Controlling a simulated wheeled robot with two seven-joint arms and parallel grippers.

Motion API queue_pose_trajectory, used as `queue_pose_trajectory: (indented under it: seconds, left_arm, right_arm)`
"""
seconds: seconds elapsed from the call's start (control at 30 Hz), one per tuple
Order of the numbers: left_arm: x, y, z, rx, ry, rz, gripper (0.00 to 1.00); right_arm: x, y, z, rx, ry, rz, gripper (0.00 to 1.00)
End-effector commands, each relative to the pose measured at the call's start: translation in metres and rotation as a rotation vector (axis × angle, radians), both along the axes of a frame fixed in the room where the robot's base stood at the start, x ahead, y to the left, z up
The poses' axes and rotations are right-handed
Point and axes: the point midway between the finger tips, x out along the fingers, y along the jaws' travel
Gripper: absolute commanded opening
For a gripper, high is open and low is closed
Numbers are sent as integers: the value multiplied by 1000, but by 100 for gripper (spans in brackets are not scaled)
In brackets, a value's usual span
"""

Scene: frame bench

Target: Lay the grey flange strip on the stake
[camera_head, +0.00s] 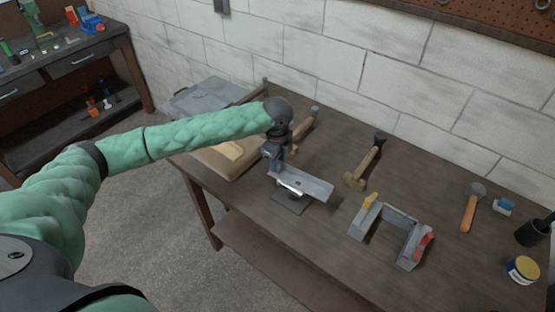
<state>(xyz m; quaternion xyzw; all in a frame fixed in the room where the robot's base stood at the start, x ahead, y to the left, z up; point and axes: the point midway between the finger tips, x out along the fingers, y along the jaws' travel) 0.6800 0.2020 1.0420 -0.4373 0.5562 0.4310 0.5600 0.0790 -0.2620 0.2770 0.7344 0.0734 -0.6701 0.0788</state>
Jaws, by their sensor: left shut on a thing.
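The grey flange strip (312,186) is a flat, light grey bar in the middle of the bench. My left gripper (276,168) is shut on its left end and holds it from above. The strip reaches out to the right of the jaws. A small bright metal piece, seemingly the stake (291,188), shows at the strip's near edge above a dark square base (288,204). The strip hides part of it, and I cannot tell whether the two touch. My right gripper is not in view.
A grey U-shaped frame (397,217) with yellow and red clamps stands to the right. Mallets (364,164) (471,206), a yellow-topped tin (522,270) and a dark cup (532,232) are further right. A wooden block (222,160) lies left. The bench front is clear.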

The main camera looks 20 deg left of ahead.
Motion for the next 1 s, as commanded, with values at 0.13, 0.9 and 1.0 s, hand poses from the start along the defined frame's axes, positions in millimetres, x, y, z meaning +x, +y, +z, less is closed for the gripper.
queue_pose_trajectory:
  seconds: [0.13,0.9,1.0]
  left_arm:
    - [0,0,0,0,0,0,55]
    - [1,0,55,-1,-4,-1,58]
    - [0,0,66,0,-2,-1,58]
  right_arm:
    - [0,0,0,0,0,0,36]
    - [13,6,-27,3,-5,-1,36]
    - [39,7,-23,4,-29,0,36]
